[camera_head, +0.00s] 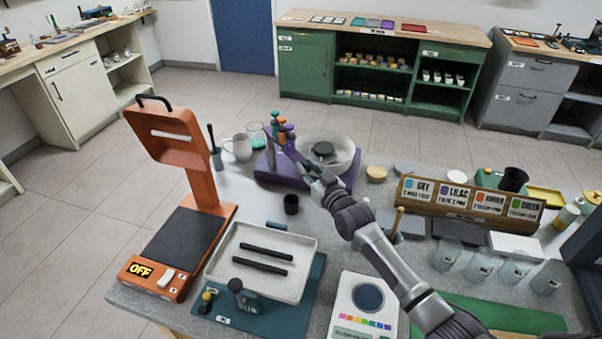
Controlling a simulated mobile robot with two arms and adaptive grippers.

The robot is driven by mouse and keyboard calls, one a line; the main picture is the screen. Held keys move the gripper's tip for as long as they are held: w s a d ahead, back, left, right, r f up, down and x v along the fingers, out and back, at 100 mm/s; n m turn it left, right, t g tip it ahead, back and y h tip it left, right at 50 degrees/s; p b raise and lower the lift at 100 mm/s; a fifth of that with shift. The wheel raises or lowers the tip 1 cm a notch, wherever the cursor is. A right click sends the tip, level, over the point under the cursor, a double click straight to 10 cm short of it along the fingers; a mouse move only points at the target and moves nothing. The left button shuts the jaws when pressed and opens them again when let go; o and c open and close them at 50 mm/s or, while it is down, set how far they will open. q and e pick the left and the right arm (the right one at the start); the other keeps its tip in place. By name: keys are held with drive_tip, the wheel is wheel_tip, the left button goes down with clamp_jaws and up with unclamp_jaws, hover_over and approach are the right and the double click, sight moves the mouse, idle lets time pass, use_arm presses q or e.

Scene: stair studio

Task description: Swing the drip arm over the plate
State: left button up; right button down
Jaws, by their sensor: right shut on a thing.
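The drip machine has a purple base (285,176) on the table, with a clear round bowl (343,150) on it. A small dark round plate (323,149) sits in the middle of the bowl. The drip arm (292,150), with orange, teal and purple tops near its post, stands at the bowl's left side. Its free end points toward me, apart from the plate's centre. My right gripper (315,174) is at that end, in front of the bowl, and appears shut on the drip arm; its fingers hide the contact. My left gripper is out of view.
An orange press (195,195) marked OFF stands at left, with a white tray (222,268) holding two black bars beside it. A wooden label rack (470,205) and clear cups (447,254) are at right.

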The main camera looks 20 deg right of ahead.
drive_tip(key=c, duration=1.2)
unclamp_jaws()
drive_tip(key=shift+r, duration=0.2)
drive_tip(key=shift+o, duration=1.2)
drive_tip(key=shift+w+f, duration=0.1)
drive_tip(key=shift+w, duration=0.1)
drive_tip(key=shift+s, duration=0.25)
drive_tip(key=s+d, duration=0.2)
drive_tip(key=s, duration=0.9)
drive_tip(key=shift+s+d, duration=0.2)
drive_tip(key=shift+f, duration=0.15)
